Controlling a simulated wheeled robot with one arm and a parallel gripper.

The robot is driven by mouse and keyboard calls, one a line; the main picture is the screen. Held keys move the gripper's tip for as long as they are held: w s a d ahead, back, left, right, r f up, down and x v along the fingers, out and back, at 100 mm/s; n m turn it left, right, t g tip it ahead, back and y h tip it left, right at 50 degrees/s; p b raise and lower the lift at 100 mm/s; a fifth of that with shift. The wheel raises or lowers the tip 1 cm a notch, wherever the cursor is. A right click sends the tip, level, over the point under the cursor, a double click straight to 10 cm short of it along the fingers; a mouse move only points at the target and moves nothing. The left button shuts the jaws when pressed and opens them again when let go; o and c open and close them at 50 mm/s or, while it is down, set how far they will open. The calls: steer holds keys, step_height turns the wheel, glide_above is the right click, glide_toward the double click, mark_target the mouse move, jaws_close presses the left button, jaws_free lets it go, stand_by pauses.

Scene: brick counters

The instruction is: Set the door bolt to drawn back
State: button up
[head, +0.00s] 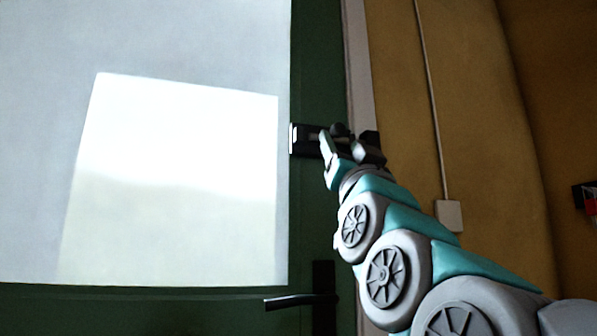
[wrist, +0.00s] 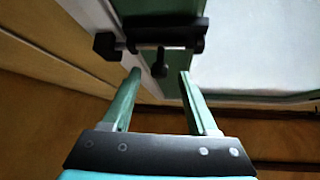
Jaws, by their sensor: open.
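The door bolt (head: 303,140) is a dark fitting on the green door's edge in the head view; my gripper hides much of it. In the wrist view the bolt's dark body (wrist: 167,32) is at the top, and a short metal bar spans from it to a dark keeper (wrist: 106,46) on the pale frame. The bolt's dark knob (wrist: 158,66) hangs down between my fingertips. My gripper (wrist: 159,75) is open, one finger each side of the knob, with gaps showing. Whether it touches the knob cannot be told.
A dark door handle (head: 300,301) sits below the bolt on the green door (head: 318,220). The door has a large bright pane (head: 170,180). A light switch (head: 449,215) with a cable is on the ochre wall to the right. A dark-and-red object (head: 588,198) shows at the right edge.

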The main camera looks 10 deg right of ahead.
mark_target(335, 133)
steer(key=shift+x, duration=3.2)
jaws_close()
